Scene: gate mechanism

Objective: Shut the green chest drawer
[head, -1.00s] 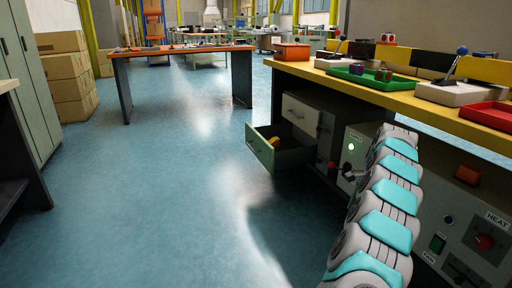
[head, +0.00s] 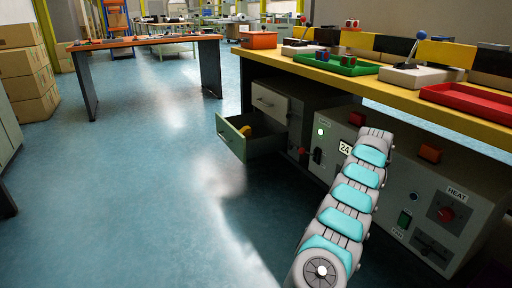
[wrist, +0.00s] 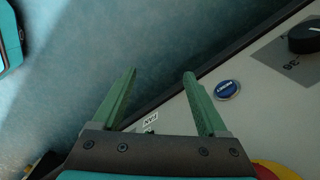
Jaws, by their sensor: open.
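The green drawer (head: 230,138) of the chest stands pulled out below the workbench in the head view. A yellow object (head: 245,130) lies inside it. The pale drawer (head: 270,103) above it looks shut. My gripper (wrist: 160,74) shows in the wrist view with its two green fingers apart and nothing between them. It is beside the grey control panel, away from the drawer. In the head view my arm reaches toward the panel and hides the gripper.
The grey panel carries a blue button (wrist: 227,89), a black knob (wrist: 305,37) and a green lamp (head: 321,131). The bench (head: 400,82) holds a green tray (head: 345,66) and a red tray (head: 470,99). The blue floor in front of the drawer is clear. Boxes (head: 28,88) stand at left.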

